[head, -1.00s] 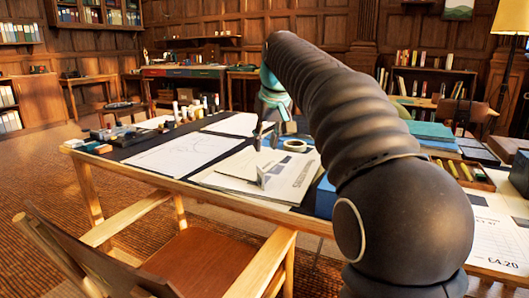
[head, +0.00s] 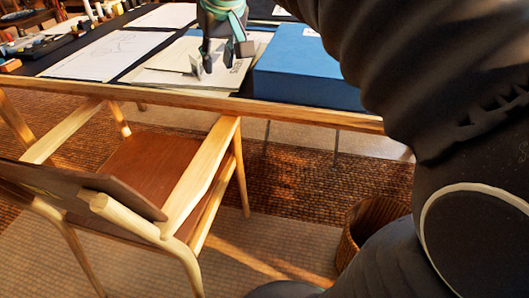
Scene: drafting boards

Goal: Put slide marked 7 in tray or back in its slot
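My gripper (head: 226,60) hangs over papers (head: 165,78) near the front edge of the drafting table, left of a large blue box (head: 310,75). Its two fingers look spread apart, with nothing clearly held between them. A small pale upright piece (head: 195,67) shows just left of the left finger; I cannot tell whether they touch or what the piece is. No slide marked 7 can be made out, and neither a slide tray nor a slot is recognisable.
A wooden armchair (head: 150,170) stands in front of the table edge (head: 200,101). A wicker basket (head: 362,232) is on the floor at lower right, beside my base. Sheets (head: 95,55) and small desk items lie at left. My arm hides the right side.

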